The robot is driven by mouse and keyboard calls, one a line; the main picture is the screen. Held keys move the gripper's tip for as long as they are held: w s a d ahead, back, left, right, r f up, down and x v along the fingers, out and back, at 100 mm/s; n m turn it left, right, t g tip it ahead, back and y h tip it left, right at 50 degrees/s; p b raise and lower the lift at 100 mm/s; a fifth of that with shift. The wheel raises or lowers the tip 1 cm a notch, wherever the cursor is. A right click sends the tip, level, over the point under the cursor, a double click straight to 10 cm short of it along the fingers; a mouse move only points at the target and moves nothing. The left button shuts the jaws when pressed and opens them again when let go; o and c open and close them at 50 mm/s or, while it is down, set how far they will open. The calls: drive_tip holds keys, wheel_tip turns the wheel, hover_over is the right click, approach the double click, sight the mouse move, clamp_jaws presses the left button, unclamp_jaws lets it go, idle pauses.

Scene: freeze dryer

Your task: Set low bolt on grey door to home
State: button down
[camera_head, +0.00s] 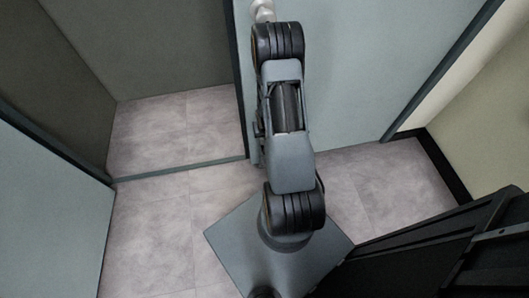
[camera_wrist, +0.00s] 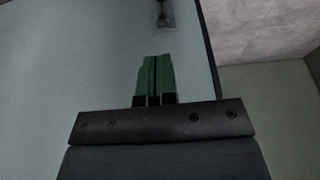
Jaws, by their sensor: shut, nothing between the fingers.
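The grey door (camera_head: 365,65) stands behind my arm in the head view. Its pale surface (camera_wrist: 70,60) fills the left and middle of the wrist view. A small metal fitting that looks like the bolt (camera_wrist: 164,17) is on the door at the top edge of the wrist view, partly cut off, so its position cannot be told. My gripper (camera_wrist: 154,58) has green fingers pressed together, with nothing between them. In the wrist view its tips lie below the fitting, with a strip of door visible between. The head view does not show the fingers.
An opening with dark walls (camera_head: 150,45) and a low threshold (camera_head: 180,171) lies to the left of the door. Another pale panel (camera_head: 45,215) is at the lower left. A dark cabinet-like shape (camera_head: 430,250) is at the lower right. Tiled floor (camera_head: 150,240) shows bare at left.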

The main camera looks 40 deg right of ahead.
drive_tip(key=shift+s+d+f, duration=0.15)
drive_tip(key=shift+s+f, duration=0.05)
drive_tip(key=shift+f, duration=0.65)
drive_tip(key=b+x, duration=0.1)
drive_tip(key=x, duration=0.3)
drive_tip(key=b+x, duration=0.2)
drive_tip(key=x, duration=0.1)
drive_tip(key=b+x, duration=0.2)
drive_tip(key=x, duration=0.2)
drive_tip(key=shift+s+f, duration=0.15)
drive_tip(key=shift+f, duration=0.3)
drive_tip(key=shift+f+b, duration=0.55)
drive_tip(key=shift+f, duration=0.55)
wheel_tip(320, 180, down, 3)
drive_tip(key=shift+b, duration=1.15)
drive_tip(key=shift+r, duration=0.1)
